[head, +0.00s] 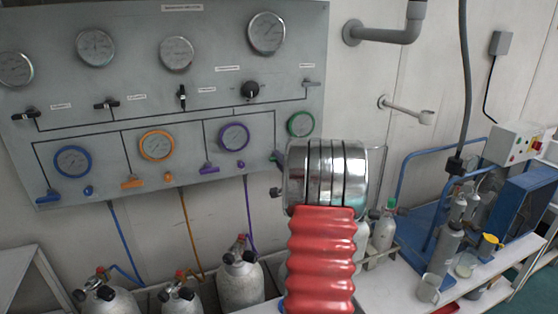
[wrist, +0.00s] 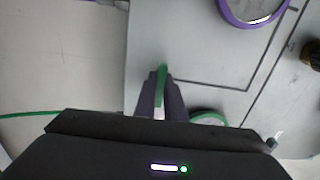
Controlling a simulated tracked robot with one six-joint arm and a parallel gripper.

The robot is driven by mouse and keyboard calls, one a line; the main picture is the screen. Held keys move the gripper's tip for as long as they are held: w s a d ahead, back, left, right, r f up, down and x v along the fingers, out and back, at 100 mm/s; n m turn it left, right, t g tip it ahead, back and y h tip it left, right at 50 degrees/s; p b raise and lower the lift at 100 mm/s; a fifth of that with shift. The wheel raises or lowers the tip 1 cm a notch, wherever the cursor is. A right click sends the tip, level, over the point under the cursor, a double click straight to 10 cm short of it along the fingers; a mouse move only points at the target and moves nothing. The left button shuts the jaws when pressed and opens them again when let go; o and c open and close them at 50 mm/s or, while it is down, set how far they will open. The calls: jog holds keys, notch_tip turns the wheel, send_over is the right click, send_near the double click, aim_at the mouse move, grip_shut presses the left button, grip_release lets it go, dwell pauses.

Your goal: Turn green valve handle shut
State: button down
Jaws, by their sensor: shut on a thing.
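The green valve handle (wrist: 162,71) shows in the wrist view as a narrow green bar between my fingers, its end sticking out past the tips. My gripper (wrist: 160,86) is shut on it, with one dark finger on each side. In the head view my arm's silver and red links cover most of the gripper and the handle. The green-rimmed gauge (head: 301,124) shows just above that spot on the grey panel (head: 215,92). In the wrist view this gauge (wrist: 207,117) is partly hidden behind my gripper's body.
Purple (head: 209,168), orange (head: 132,182) and blue (head: 48,196) handles sit in a row to the left on the panel. A grey pipe (head: 385,35) juts from the wall at right. Gas cylinders (head: 240,278) stand below the panel.

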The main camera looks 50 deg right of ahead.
jog(key=shift+s+d+f, duration=0.15)
jog(key=shift+s+d, duration=0.05)
jog(key=shift+d, duration=0.05)
jog(key=c, duration=2.2)
grip_release()
jog(key=o, duration=0.4)
jog(key=shift+w+a, duration=0.1)
jog(key=shift+c, duration=0.2)
jog(key=v, duration=1.4)
jog(key=shift+w, duration=0.1)
